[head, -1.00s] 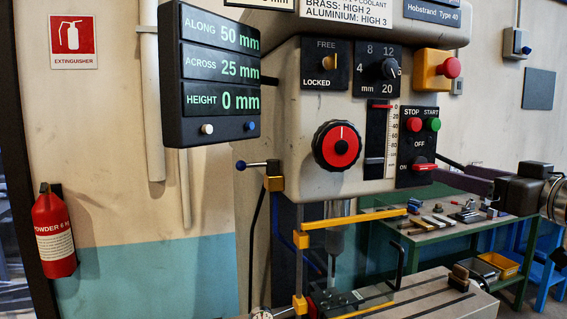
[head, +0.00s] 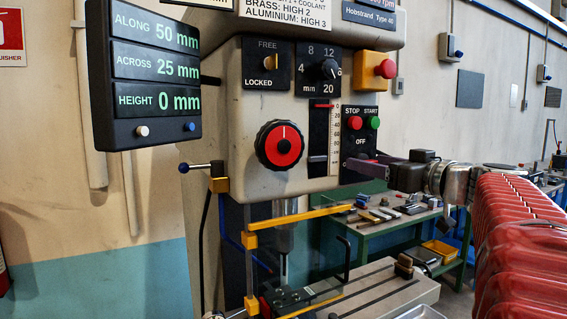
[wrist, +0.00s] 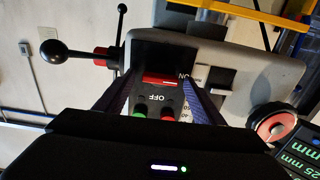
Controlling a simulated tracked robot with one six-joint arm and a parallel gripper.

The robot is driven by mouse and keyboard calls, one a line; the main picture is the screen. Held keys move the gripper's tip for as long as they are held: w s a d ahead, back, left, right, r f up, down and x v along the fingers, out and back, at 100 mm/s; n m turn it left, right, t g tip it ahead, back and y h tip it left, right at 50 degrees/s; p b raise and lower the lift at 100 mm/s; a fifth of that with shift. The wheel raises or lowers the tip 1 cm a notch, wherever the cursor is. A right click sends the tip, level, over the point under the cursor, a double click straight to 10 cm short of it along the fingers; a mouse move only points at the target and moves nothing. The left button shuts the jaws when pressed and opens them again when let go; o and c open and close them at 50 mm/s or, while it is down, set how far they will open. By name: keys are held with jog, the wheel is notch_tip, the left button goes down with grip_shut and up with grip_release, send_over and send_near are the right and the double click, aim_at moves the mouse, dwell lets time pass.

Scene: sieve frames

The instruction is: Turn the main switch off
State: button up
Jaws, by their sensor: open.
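The switch panel (head: 350,141) is on the machine's front, with a red STOP button, a green START button and an OFF label. My gripper (head: 352,164) is in front of its lower part and hides the main switch in the head view. In the wrist view, which is upside down, the red main switch handle (wrist: 160,80) lies level with the ON label, apart from the OFF label. The open fingers of my gripper (wrist: 159,84) stand on either side of the handle. Whether they touch it I cannot tell.
A red emergency button on a yellow box (head: 385,69) is above the panel. A red-faced knob (head: 281,145) and a display (head: 155,95) are to the left. In the wrist view a black ball-ended lever (wrist: 54,51) stands beside the panel.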

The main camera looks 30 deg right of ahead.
jog(key=shift+c, duration=0.3)
jog(key=c, duration=0.9)
jog(key=shift+a, duration=0.35)
jog(key=shift+c, duration=0.3)
jog(key=shift+d, duration=0.2)
